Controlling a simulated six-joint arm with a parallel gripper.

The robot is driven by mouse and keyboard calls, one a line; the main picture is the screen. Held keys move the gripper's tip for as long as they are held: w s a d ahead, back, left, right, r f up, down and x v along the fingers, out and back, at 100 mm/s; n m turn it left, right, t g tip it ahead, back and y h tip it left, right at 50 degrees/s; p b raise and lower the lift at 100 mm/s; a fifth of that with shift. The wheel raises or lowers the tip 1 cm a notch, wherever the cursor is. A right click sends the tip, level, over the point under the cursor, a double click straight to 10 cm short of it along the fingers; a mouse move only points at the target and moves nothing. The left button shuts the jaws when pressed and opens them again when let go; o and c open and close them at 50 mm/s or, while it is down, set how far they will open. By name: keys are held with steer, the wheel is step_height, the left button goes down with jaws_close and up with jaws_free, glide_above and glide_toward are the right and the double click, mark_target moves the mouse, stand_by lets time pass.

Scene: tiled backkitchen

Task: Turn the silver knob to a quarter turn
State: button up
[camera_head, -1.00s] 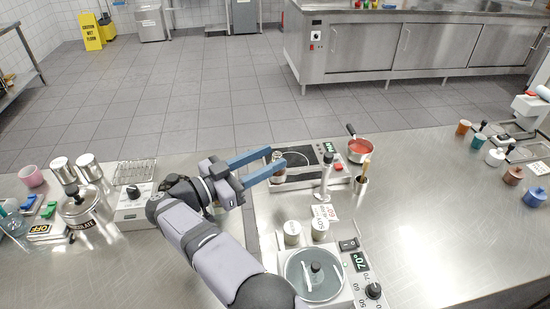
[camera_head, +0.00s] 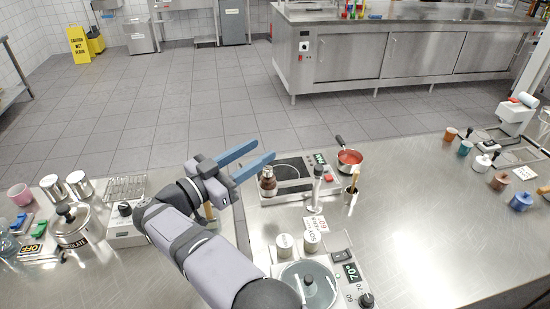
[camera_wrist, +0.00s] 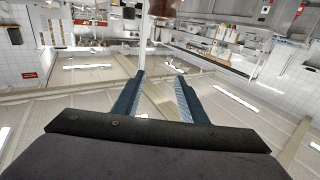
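A black knob (camera_head: 366,300) sits at the front right of the device with the lidded pan, by the numbers 60 and 70. Another dark knob (camera_head: 125,208) is on the white unit at the left. My gripper (camera_head: 264,149) is open and empty, its blue fingers apart in the air above the counter, pointing right and away. It appears just beyond the brown bottle in the picture. The wrist view also shows the open fingers (camera_wrist: 160,76), with nothing between them.
The right counter has bare room.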

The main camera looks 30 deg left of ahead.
mark_target(265, 174)
steer(key=f+n+y+p, duration=0.1)
steer(key=f+y, duration=0.1)
steer(key=d+f+n+y+p, duration=0.1)
steer(key=f, duration=0.1)
steer(key=d+f+n+y+p, duration=0.1)
steer(key=f+y, duration=0.1)
steer(key=shift+s+f+n+y+p, duration=0.1)
steer(key=shift+s+n+y+p, duration=0.2)
steer(key=shift+s+p, duration=0.05)
steer(key=shift+w+a+p, duration=0.15)
steer(key=shift+w+p, duration=0.6)
steer(key=shift+w, duration=1.1)
steer(key=shift+w+a+p, duration=0.1)
steer(key=shift+w+p, duration=0.6)
steer(key=shift+w, duration=1.15)
steer(key=shift+c, duration=0.6)
jaws_close()
